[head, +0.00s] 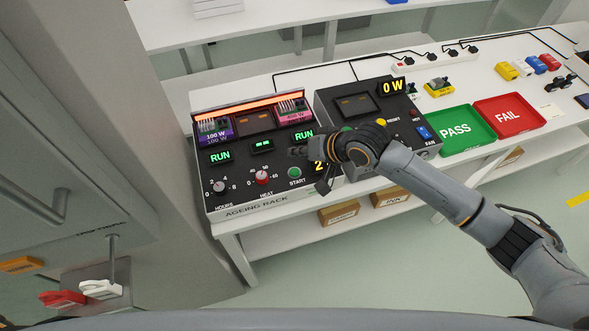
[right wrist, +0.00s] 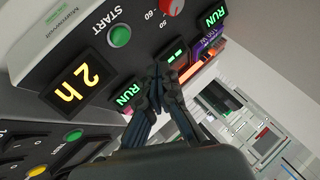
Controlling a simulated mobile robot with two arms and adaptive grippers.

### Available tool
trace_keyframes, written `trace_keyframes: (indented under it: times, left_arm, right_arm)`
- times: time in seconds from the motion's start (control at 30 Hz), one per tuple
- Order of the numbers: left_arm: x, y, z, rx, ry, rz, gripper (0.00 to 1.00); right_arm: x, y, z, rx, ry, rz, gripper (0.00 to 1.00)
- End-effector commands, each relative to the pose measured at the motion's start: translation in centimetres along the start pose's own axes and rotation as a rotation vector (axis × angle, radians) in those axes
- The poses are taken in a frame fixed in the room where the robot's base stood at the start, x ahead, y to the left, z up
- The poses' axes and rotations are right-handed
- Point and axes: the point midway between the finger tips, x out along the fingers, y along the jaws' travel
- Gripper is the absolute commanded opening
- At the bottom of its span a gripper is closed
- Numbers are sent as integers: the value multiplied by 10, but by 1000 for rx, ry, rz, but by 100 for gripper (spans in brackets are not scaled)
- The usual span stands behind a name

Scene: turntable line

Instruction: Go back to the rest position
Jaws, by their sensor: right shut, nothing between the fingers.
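My right gripper (head: 296,152) is shut and empty. It hangs over the front panel of the ageing rack (head: 250,208), left of the second black unit. In the right wrist view, its fingertips (right wrist: 165,72) are together in front of the panel, near a lit RUN sign (right wrist: 128,93); I cannot tell whether they touch it. The green START button (head: 295,172) shows below the gripper in the head view, and apart from it in the right wrist view (right wrist: 120,37). The yellow "2 h" display (right wrist: 77,82) is partly hidden by my gripper in the head view. My left gripper is out of view.
The rack's two RUN signs and orange strip (head: 250,103) are lit. The second black unit (head: 352,100) reads 0 W. A green PASS tray (head: 468,143) and a red FAIL tray (head: 533,108) lie to the right. A grey cabinet (head: 75,110) stands close at left. Boxes (head: 338,215) sit underneath.

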Motion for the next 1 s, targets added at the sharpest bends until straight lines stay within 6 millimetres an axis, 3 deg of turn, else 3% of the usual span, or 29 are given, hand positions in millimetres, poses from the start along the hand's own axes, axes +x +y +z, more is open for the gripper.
trace_keyframes:
  times: [0.43, 0.53, 0.67, 0.8, 1.0]
  left_arm:
    - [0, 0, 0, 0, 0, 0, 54]
    - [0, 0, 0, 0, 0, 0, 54]
    - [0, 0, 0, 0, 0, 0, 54]
    - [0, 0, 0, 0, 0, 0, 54]
    - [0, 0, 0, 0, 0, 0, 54]
  right_arm:
    - [0, 0, 0, 0, 0, 0, 0]
    - [0, -4, 8, -10, -6, -5, 0]
    - [-3, -17, 35, -56, -17, -13, 0]
    - [-19, -23, 73, -122, -14, 12, 0]
    - [-62, 9, 122, -162, -26, 154, 0]
